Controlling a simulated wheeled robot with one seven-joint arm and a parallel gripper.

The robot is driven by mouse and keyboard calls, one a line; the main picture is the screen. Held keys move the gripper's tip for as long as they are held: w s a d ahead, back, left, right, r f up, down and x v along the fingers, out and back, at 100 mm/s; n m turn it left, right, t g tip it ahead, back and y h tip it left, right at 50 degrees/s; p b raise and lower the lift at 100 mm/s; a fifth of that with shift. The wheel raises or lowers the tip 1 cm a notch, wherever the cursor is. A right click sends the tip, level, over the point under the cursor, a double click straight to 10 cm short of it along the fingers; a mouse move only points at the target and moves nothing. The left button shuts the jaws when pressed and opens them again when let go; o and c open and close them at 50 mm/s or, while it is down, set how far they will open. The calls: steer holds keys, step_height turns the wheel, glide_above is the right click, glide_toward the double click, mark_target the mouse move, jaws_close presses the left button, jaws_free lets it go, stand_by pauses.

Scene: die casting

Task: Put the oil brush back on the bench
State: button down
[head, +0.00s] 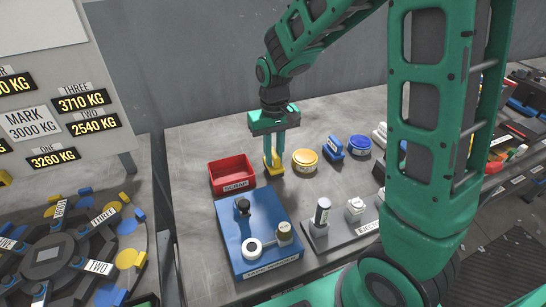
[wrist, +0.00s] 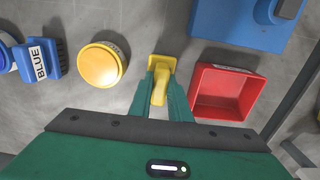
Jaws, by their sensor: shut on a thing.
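My gripper (head: 274,150) points down over the grey bench (head: 190,150) in the head view. It is shut on a yellow oil brush (head: 268,167), whose handle is between the fingers. In the wrist view my gripper (wrist: 165,88) has the yellow brush (wrist: 160,64) upright between its two green fingers. The brush's foot is at or just above the bench top; I cannot tell whether it touches. It is between the red scrap bin and the yellow round tin, apart from both.
The red scrap bin (head: 232,173) is left of the brush, the yellow tin (head: 305,160) right. A blue brush (head: 333,146) and blue tin (head: 360,145) stand further right. A blue fixture plate (head: 235,225) and grey labelled block (head: 340,232) are nearer. The bench behind is clear.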

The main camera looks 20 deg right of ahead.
mark_target(274, 153)
steer(key=shift+f, duration=0.5)
steer(key=c, duration=1.6)
jaws_free()
steer(key=shift+f, duration=0.1)
steer(key=shift+c, duration=0.2)
step_height(274, 153, up, 12)
steer(key=s+d+r+m, duration=0.1)
steer(key=s+d+m, duration=0.2)
steer(key=s+d, duration=0.75)
steer(key=s+d+f+m, duration=0.1)
steer(key=s+d, duration=0.2)
steer(key=s, duration=0.5)
steer(key=s+d+f+m, duration=0.1)
steer(key=s+d+m, duration=0.1)
steer(key=s+d, duration=0.2)
steer(key=s, duration=0.3)
steer(key=shift+s, duration=0.4)
steer(key=shift+f, duration=0.1)
